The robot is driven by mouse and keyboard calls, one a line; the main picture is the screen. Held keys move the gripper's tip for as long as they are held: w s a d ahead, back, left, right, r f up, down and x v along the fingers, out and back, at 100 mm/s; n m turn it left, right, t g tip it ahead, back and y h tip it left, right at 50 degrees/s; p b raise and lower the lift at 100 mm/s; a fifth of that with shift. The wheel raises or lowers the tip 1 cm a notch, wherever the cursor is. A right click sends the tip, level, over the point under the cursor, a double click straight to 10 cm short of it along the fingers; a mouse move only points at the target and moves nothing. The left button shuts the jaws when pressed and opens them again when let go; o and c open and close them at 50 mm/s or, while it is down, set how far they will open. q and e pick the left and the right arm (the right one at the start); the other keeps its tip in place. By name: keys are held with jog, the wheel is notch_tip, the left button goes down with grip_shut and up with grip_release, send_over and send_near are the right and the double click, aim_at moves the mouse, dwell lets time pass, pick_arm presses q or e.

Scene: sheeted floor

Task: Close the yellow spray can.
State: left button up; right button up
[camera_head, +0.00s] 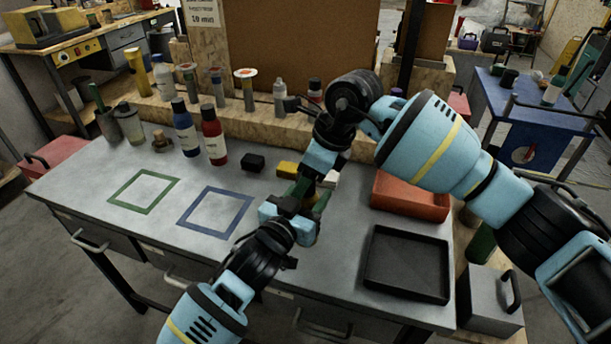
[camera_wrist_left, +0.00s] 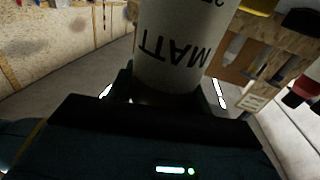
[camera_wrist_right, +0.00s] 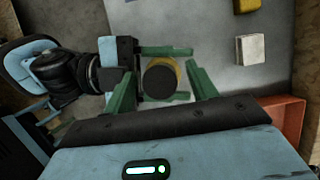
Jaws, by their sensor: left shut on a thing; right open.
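A can with a white label reading MATT (camera_wrist_left: 180,45) fills the middle of the left wrist view. My left gripper (camera_head: 300,206) is shut on it above the table. In the right wrist view the can shows from above as a round black top (camera_wrist_right: 159,83) with a yellow edge (camera_wrist_right: 178,68) behind it. I cannot tell whether the black top is seated fully. My right gripper (camera_wrist_right: 161,72) is open over the can, one green finger on each side, apart from it. In the head view the grippers mostly hide the can.
A black block (camera_head: 253,162), a yellow block (camera_head: 287,169) and a white block (camera_head: 330,179) lie behind the grippers. A red bin (camera_head: 410,205) and a black tray (camera_head: 405,290) are at right. Blue (camera_head: 186,128) and red (camera_head: 214,137) bottles stand at left.

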jog(key=v, duration=1.1)
jog(key=shift+r, duration=0.4)
jog(key=shift+d, duration=0.1)
pick_arm(q)
jog(key=o, duration=1.4)
jog(key=shift+o, duration=0.2)
jog(key=v, duration=0.7)
jog(key=shift+s+a, duration=0.2)
jog(key=shift+s, duration=0.15)
